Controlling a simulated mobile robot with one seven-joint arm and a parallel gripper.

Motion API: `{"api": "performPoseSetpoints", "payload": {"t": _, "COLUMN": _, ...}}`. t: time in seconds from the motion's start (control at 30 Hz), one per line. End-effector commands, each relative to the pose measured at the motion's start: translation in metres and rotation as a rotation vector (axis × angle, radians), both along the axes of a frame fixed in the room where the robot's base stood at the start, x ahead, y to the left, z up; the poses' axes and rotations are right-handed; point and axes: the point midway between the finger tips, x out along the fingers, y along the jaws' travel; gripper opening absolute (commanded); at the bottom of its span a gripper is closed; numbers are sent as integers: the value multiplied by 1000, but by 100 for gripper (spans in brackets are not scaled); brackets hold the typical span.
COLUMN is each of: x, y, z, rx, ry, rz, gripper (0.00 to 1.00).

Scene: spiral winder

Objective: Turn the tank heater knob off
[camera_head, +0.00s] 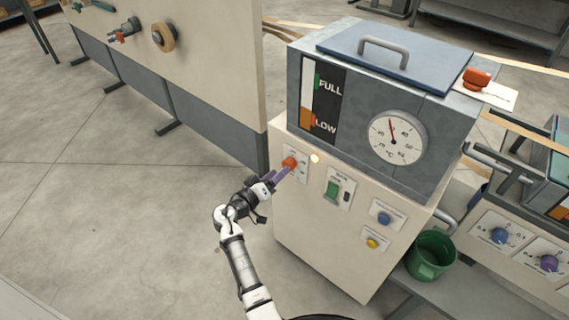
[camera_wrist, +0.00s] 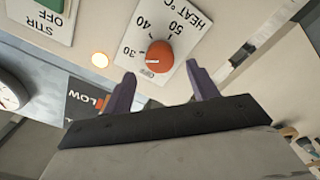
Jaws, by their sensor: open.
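The tank heater knob (camera_head: 290,162) is orange-red and sits on a white plate on the front of the cream cabinet. In the wrist view the knob (camera_wrist: 160,56) has a pale mark at its lower left, and its plate (camera_wrist: 183,22) reads HEAT °C with 30, 40 and 50. My gripper (camera_head: 280,174) is at the knob in the head view. In the wrist view my gripper (camera_wrist: 160,72) is open, with a purple finger to each side and the knob just beyond the tips. Contact cannot be told.
A lit lamp (camera_head: 315,158) is right of the knob. The green STIR switch (camera_head: 332,190), blue button (camera_head: 384,218) and yellow button (camera_head: 373,243) are farther right. The tank (camera_head: 340,100) with a thermometer dial (camera_head: 397,138) stands above. Floor at left is clear.

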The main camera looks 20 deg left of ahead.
Motion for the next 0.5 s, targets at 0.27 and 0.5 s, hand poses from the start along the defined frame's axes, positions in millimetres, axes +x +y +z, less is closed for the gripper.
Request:
{"api": "performPoseSetpoints", "payload": {"t": 0.27, "x": 36, "y": -13, "z": 1, "rx": 0, "ry": -1, "rz": -2, "gripper": 59}}
{"api": "performPoseSetpoints", "payload": {"t": 0.5, "x": 42, "y": -15, "z": 0, "rx": 0, "ry": 0, "rz": 1, "gripper": 59}}
